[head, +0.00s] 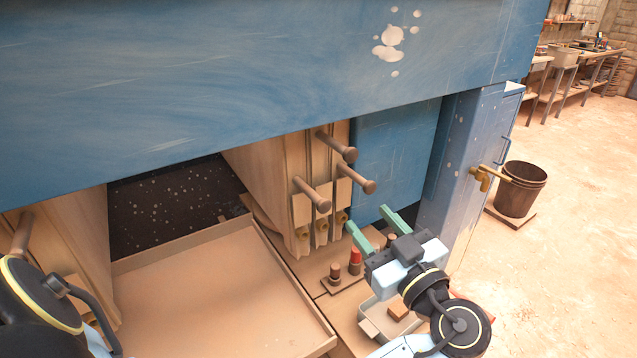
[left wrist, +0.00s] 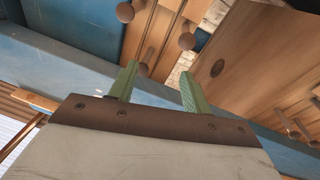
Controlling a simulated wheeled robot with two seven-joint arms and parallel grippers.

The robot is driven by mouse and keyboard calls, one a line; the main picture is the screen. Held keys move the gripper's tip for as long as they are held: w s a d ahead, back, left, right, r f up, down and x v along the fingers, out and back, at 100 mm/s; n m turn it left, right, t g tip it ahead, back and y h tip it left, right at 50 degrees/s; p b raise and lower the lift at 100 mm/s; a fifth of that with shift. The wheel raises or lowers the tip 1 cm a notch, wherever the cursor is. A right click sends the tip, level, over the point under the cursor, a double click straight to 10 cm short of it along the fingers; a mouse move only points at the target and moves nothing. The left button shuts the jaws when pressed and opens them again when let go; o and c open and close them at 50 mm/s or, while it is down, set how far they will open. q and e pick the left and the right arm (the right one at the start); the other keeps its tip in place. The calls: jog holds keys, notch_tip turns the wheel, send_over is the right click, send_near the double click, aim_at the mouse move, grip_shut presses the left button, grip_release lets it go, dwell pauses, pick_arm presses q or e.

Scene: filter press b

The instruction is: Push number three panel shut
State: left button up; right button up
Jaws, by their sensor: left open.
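Several wooden panels (head: 321,226) stand close together right of a wide gap, each narrow and upright, with brown round-ended handles (head: 313,194) sticking out to the right. More wooden panels (head: 70,240) with a handle (head: 22,235) stand left of the gap. I see no readable numbers, so I cannot tell which is number three. My left gripper (head: 367,217) is open and empty, right of and below the handles and apart from them. In the left wrist view its green fingers (left wrist: 160,75) point toward the handles (left wrist: 187,41) and panels (left wrist: 235,65). My right gripper is not in view.
A blue beam (head: 250,70) crosses above the panels. A tan tray (head: 220,280) lies below the gap. A red-topped button (head: 355,260) and a small bin (head: 375,322) are near my left gripper. A blue post with a brass tap (head: 483,176) and a bucket (head: 521,190) stand right.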

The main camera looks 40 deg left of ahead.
aim_at(326, 209)
pick_arm(q)
jog(key=a+p, duration=0.1)
jog(key=a, duration=0.3)
jog(key=w+a+f+g, duration=0.1)
jog(key=a, duration=0.3)
jog(key=w+a+f+n+g+p, duration=0.1)
jog(key=a, duration=0.4)
jog(key=shift+a+p, duration=0.1)
jog(key=shift+p, duration=0.25)
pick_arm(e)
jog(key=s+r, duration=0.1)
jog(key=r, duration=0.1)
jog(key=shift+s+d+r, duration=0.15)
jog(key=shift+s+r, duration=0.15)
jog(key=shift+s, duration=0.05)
pick_arm(q)
grip_shut()
